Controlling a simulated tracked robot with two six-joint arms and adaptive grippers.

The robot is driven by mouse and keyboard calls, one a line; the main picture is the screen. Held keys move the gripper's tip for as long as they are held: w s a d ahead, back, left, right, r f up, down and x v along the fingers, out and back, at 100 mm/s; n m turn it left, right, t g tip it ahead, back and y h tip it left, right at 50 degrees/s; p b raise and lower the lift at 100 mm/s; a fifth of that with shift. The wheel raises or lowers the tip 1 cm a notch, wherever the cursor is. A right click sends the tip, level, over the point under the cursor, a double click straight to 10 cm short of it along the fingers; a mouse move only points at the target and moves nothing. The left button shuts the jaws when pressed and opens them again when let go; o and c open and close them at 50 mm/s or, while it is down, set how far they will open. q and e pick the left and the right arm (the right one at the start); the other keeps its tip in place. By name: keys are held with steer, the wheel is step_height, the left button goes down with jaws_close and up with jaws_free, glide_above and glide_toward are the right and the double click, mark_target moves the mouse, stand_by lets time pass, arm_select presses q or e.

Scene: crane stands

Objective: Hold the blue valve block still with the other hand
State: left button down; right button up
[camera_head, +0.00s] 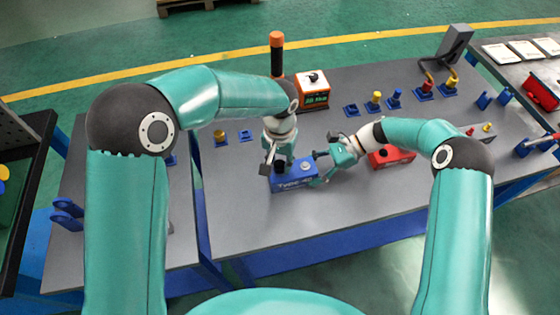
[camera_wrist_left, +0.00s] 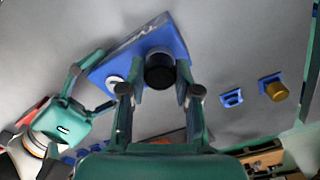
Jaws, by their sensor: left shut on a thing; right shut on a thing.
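The blue valve block (camera_head: 293,184), with white lettering on its front, sits on the grey table in the head view. It also shows in the left wrist view (camera_wrist_left: 142,46). A black knob (camera_wrist_left: 160,72) and a pale round button (camera_head: 306,167) are on its top. My left gripper (camera_head: 279,163) comes down from above, its fingers on both sides of the black knob and shut on it. My right gripper (camera_head: 319,167) is shut on the block's right end. In the left wrist view the right gripper (camera_wrist_left: 92,88) is at the block's left corner.
An orange box (camera_head: 312,91) and a black post with an orange top (camera_head: 277,52) stand behind. A red block (camera_head: 391,157) lies partly behind my right arm. Several small blue holders with yellow and blue plugs (camera_head: 375,102) stand at the back. The table's front is clear.

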arm_select(q)
steer(key=shift+m, duration=1.1)
steer(key=c, duration=0.7)
jaws_free()
steer(key=shift+c, duration=0.2)
steer(key=shift+r, duration=2.5)
step_height(320, 180, up, 12)
steer(key=shift+w, duration=0.1)
